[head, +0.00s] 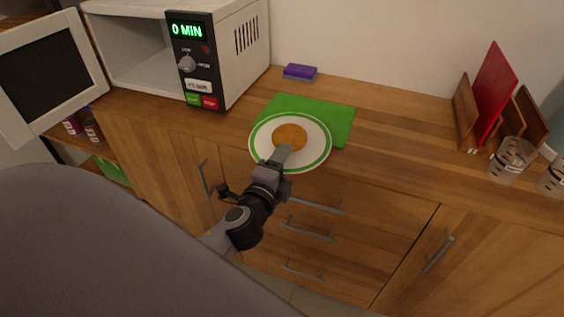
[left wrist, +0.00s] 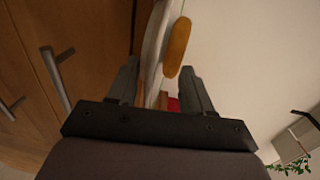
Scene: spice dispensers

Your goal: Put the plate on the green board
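The white plate (head: 262,150) with a green ring shows at the counter's front edge, with a round orange-brown food piece (head: 291,135) on it. In the head view it covers the front left part of the green board (head: 325,112); whether it rests on the board or counter, I cannot tell. My left gripper (head: 282,154) is at the plate's front rim. In the left wrist view the plate (left wrist: 155,45) shows nearly edge-on between the spread fingers (left wrist: 160,72), with a gap beside the right finger. The food piece (left wrist: 177,47) shows there too. My right gripper is out of view.
A microwave (head: 245,45) with its door (head: 50,75) open stands at the left. A purple sponge (head: 300,72) lies behind the board. A rack with a red board (head: 493,85) and glasses (head: 512,158) stand at the right. The counter between is clear.

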